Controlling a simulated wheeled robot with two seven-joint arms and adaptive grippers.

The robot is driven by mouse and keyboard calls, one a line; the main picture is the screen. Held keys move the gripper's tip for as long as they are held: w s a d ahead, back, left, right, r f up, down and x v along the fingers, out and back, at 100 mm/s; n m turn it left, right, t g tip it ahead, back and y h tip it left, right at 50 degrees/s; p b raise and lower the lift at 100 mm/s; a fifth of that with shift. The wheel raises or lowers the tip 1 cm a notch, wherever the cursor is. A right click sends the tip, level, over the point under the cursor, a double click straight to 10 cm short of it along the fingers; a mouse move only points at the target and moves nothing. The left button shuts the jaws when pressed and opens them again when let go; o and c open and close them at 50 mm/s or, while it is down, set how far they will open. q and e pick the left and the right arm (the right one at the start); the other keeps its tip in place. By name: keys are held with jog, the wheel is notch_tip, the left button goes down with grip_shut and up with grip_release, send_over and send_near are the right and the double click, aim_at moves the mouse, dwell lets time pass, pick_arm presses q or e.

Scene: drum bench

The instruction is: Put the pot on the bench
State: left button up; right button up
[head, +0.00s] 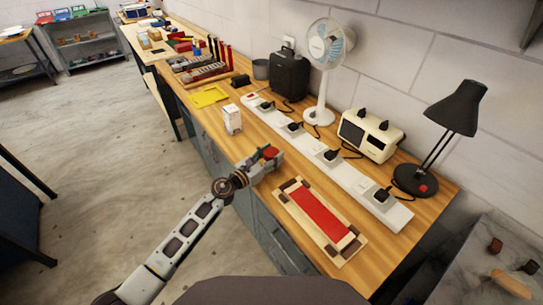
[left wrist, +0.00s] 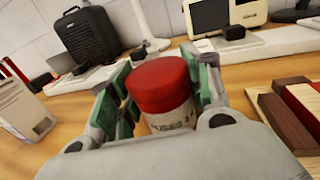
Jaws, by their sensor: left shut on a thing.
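The pot (left wrist: 163,95) is a small jar with a red lid and a pale printed label. In the left wrist view it is between the green-padded fingers of my left gripper (left wrist: 155,92), which is shut on it. In the head view my left gripper (head: 262,160) is over the front edge of the wooden bench (head: 232,150), and the pot's red lid (head: 269,152) shows between the fingers. The pot's base is hidden, so I cannot tell whether it touches the bench. My right gripper is not in view.
A white box (head: 232,119) stands left of the gripper. A wooden frame with a red panel (head: 318,218) lies to the right. A long white power strip (head: 325,160) runs behind, with a fan (head: 327,45), a cream device (head: 369,136) and a black lamp (head: 455,110).

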pick_arm(q)
jog(key=shift+f, duration=0.1)
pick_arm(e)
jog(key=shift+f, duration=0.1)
pick_arm(q)
jog(key=o, duration=1.1)
jog(key=shift+c, duration=0.2)
jog(key=shift+a, duration=0.1)
jog(key=shift+s+a, duration=0.45)
jog(key=shift+s, duration=0.1)
jog(key=b+v, duration=0.1)
jog(key=v, duration=0.6)
jog(key=shift+s+a, duration=0.1)
jog(key=shift+s, duration=0.1)
jog(key=b+v, duration=0.1)
jog(key=v, duration=0.2)
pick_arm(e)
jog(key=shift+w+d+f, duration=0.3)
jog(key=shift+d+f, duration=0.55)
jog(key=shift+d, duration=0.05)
